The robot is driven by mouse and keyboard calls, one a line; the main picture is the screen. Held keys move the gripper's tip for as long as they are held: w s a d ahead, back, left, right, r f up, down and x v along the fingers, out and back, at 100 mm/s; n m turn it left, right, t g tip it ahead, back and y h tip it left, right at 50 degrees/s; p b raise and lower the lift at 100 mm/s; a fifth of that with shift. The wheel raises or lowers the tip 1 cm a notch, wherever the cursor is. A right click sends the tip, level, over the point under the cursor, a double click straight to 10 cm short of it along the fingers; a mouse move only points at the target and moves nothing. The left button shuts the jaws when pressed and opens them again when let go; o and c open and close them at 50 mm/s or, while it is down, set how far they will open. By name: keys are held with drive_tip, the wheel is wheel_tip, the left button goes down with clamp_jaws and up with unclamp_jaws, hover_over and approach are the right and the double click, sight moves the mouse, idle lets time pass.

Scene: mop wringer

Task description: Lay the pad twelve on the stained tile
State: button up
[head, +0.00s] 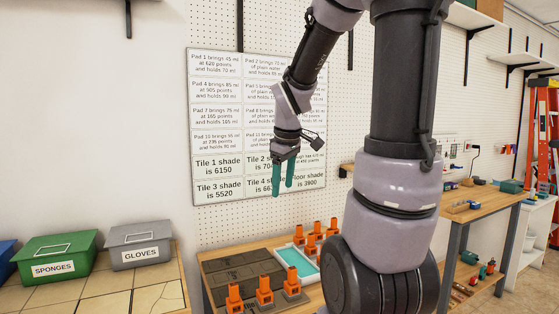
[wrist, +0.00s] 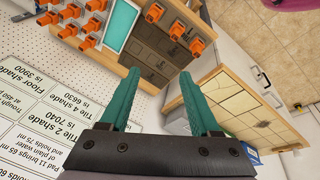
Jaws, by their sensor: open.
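My gripper (head: 282,192) hangs in front of the wall board, with its teal fingers apart and empty; the fingers also show in the wrist view (wrist: 159,75). Several orange-handled objects (head: 264,287), perhaps the pads, stand on the middle bench; I cannot tell which is twelve. Dark brown rectangular slabs (head: 235,268) lie there beside a white-rimmed tray with a teal inside (head: 297,262). Tan tiles (head: 103,305) with dark cracks or seams cover the left bench top and show in the wrist view (wrist: 240,100).
A printed board (head: 217,135) lists pad figures and tile shades; my arm hides part of it. A green SPONGES box (head: 55,258) and a grey GLOVES box (head: 138,245) stand behind the tiles. A workbench (head: 478,205) and orange ladder (head: 541,130) are at right.

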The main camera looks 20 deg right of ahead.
drive_tip(key=s+a+r+m+t+y, duration=0.2)
drive_tip(key=s+a+r+m, duration=0.4)
drive_tip(key=s+r+m, duration=0.3)
drive_tip(key=s+m+t, duration=0.1)
drive_tip(key=s, duration=0.2)
drive_tip(key=shift+a+t, duration=0.2)
drive_tip(key=shift+t, duration=0.2)
idle(0.4)
